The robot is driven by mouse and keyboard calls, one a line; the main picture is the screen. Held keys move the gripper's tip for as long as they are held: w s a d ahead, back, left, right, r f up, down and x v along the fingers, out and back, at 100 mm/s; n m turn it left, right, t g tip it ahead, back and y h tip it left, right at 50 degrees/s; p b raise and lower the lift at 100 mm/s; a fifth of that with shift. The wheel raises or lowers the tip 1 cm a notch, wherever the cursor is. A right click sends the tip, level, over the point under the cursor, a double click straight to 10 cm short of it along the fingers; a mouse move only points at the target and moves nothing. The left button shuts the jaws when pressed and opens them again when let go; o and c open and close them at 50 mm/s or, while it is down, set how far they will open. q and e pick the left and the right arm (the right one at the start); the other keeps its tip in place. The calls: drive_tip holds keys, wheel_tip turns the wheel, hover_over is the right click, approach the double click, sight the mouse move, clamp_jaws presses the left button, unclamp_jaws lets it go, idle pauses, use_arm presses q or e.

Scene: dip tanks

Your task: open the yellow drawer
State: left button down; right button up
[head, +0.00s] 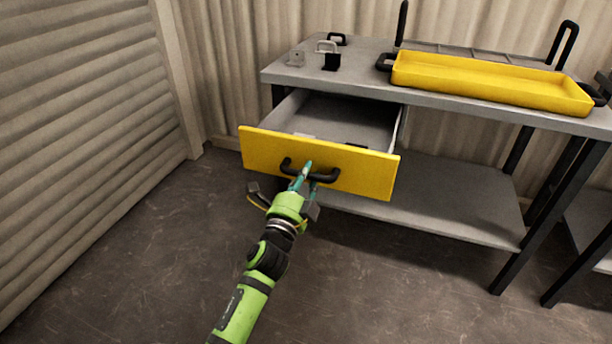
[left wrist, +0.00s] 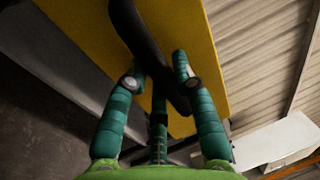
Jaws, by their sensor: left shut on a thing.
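The yellow drawer (head: 357,172) stands pulled out from under the grey table, and its grey inside shows. A black handle (head: 325,176) is fixed across its yellow front. My left gripper (head: 304,174) is at the handle and shut on it. In the left wrist view the teal fingers (left wrist: 160,80) lie on both sides of the black handle (left wrist: 140,35), close to the yellow front (left wrist: 90,30). Part of the handle is hidden behind the fingers. My right gripper is in neither view.
A yellow tray (head: 490,83) with black handles sits on the grey table (head: 335,85). Small brackets (head: 331,62) stand at the table's left end. A lower shelf (head: 450,205) lies beneath, between black legs. The floor in front of the drawer is clear. A ribbed wall is at left.

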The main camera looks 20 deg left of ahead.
use_arm(q)
drive_tip(key=shift+s, duration=0.2)
drive_tip(key=c, duration=1)
unclamp_jaws()
drive_tip(key=s+f, duration=0.2)
drive_tip(key=s, duration=0.9)
drive_tip(key=shift+s+a+f, duration=0.15)
drive_tip(key=shift+s+a, duration=0.1)
drive_tip(key=shift+s, duration=0.1)
